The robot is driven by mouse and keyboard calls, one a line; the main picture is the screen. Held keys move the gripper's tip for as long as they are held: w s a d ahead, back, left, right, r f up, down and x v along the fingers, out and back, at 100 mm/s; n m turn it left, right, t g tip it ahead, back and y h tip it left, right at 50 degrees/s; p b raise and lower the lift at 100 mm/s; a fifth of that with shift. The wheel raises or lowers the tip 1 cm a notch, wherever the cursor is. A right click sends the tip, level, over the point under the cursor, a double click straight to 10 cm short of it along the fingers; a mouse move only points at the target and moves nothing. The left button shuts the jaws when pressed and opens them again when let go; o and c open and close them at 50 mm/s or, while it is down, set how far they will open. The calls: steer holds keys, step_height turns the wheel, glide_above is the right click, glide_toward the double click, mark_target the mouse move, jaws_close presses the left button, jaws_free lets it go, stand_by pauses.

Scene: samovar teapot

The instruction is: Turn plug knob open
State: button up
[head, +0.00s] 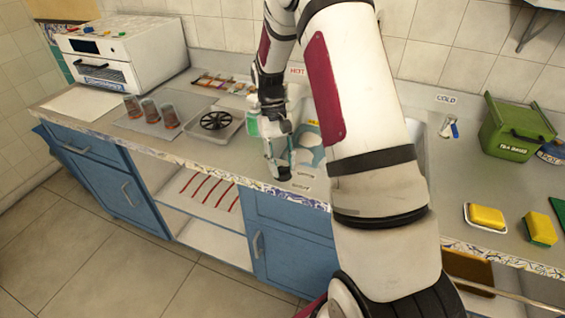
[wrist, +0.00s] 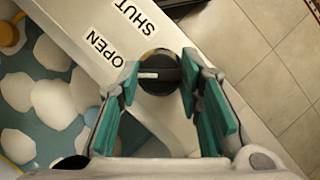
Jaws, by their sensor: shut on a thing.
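The plug knob (wrist: 157,84) is a dark round knob with a raised bar across its top, set in the counter beside the sink. A white mark sits on the left half of the bar, which lies roughly level in the wrist view. The word OPEN (wrist: 104,49) is up and left of the knob, and SHUT (wrist: 136,15) is farther up. My gripper (wrist: 164,75) has its teal pads on both sides of the bar and is shut on it. In the head view my gripper (head: 281,164) points down at the counter's front edge; it largely hides the knob.
The sink (wrist: 35,95) with white foam on teal lies left of the knob in the wrist view. A green soap bottle (head: 252,124) stands close to my gripper. Cups (head: 150,110), a tray (head: 228,130) and a green box (head: 515,130) stand farther off.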

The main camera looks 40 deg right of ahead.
stand_by(0.5)
steer(key=o, duration=1.2)
steer(key=shift+v, duration=6)
steer(key=shift+a, duration=0.1)
